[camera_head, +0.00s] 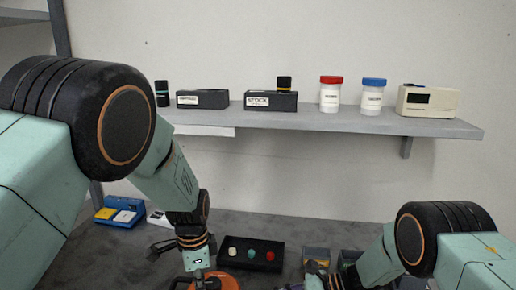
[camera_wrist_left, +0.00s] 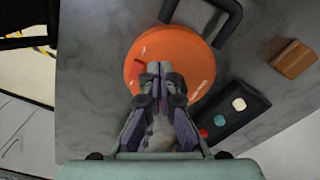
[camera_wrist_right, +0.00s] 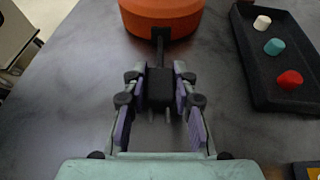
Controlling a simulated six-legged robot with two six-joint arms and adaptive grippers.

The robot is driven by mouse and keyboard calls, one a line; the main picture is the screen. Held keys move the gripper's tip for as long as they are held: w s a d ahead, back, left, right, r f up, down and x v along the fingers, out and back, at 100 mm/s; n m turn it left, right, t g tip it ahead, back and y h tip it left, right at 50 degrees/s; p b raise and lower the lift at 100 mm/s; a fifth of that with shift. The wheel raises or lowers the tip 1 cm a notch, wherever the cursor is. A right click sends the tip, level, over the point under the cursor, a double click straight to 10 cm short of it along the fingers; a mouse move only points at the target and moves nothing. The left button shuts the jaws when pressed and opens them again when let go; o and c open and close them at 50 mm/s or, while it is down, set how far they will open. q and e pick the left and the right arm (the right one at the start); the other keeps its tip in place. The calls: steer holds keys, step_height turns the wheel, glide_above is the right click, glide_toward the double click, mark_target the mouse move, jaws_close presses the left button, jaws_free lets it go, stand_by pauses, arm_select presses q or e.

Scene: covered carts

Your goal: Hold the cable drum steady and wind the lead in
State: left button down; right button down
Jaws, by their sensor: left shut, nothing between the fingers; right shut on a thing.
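The orange cable drum (camera_wrist_left: 195,62) lies on the grey table; it also shows in the right wrist view (camera_wrist_right: 165,18) and partly in the head view (camera_head: 224,282), behind my left gripper. My left gripper (camera_wrist_left: 153,70) is shut and empty, its fingertips over the drum's face. I cannot tell whether they touch it. My right gripper (camera_wrist_right: 160,80) is shut on a black plug (camera_wrist_right: 159,92) with metal pins pointing back towards me. A short dark length of lead (camera_wrist_right: 160,48) runs from the plug to the drum.
A black tray (camera_wrist_right: 252,72) with white, teal and red pegs stands beside the drum. A brown block (camera_wrist_left: 293,60) and a dark bar handle (camera_wrist_left: 222,12) are near the drum. A blue box (camera_head: 118,213) sits at the back left. A wall shelf (camera_head: 330,121) holds jars and boxes.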

arm_select(q)
steer(key=shift+w+d, duration=0.4)
steer(key=shift+w, duration=0.05)
stand_by(0.7)
steer(key=shift+w+a, duration=0.25)
steer(key=shift+w, duration=0.1)
stand_by(0.5)
steer(key=shift+w+a, duration=0.1)
steer(key=shift+w, duration=0.35)
steer(key=shift+a, duration=0.1)
stand_by(0.4)
steer(key=shift+a, duration=0.25)
step_height(320, 180, up, 6)
stand_by(0.5)
